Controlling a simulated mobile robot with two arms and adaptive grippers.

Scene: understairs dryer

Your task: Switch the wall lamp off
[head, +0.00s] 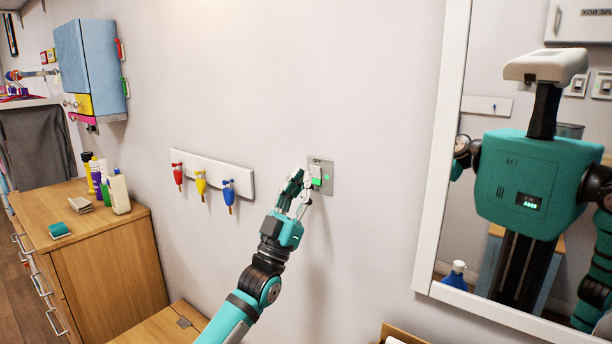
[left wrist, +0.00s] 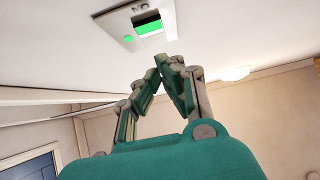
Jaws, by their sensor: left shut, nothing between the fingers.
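The wall switch (head: 316,172) is a grey plate marked OFF at its top, with a white rocker, a green patch low on it and a small green light at its right. The switch also shows in the left wrist view (left wrist: 135,22), beyond the fingertips. My left gripper (head: 298,180) is shut and empty, its fingertips just left of the rocker; I cannot tell whether they touch it. It also shows in the left wrist view (left wrist: 168,62). A glowing white lamp (left wrist: 235,74) shows there; I cannot tell if it is the wall lamp. My right gripper is not in view.
A white rail (head: 212,174) with red, yellow and blue hanging items is on the wall left of the gripper. A wooden dresser (head: 110,255) with bottles stands further left. A white-framed mirror (head: 440,160) reflecting my body is at the right. The wall above the switch is clear.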

